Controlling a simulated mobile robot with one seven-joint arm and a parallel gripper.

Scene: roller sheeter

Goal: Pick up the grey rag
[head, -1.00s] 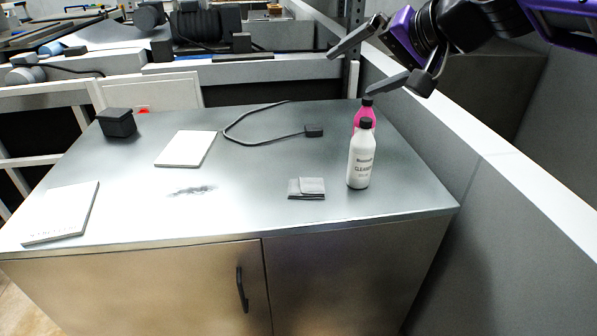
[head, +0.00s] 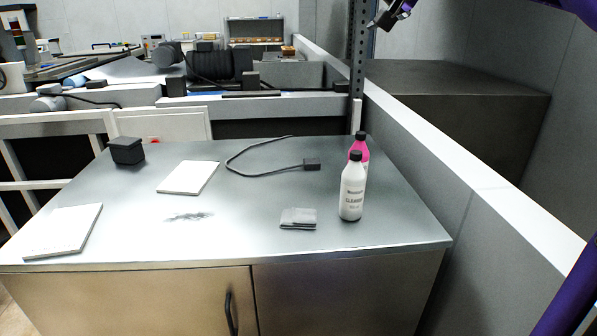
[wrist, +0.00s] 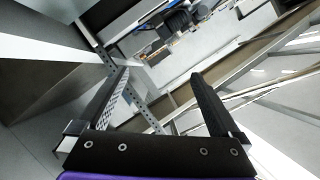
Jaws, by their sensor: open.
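The grey rag (head: 298,218) lies folded on the metal table (head: 255,200), near its front edge and just left of the white cleaner bottle (head: 352,190). My gripper (head: 389,14) is partly in view at the top of the head view, high above and behind the table, far from the rag. In the wrist view my gripper (wrist: 165,85) shows two dark fingers spread apart with nothing between them. The rag is not in the wrist view.
A pink bottle (head: 360,146) stands behind the white one. A cable with a black plug (head: 311,164), a black box (head: 126,150) and two white booklets (head: 188,178) (head: 62,231) lie on the table. A grey partition (head: 450,180) runs along the right.

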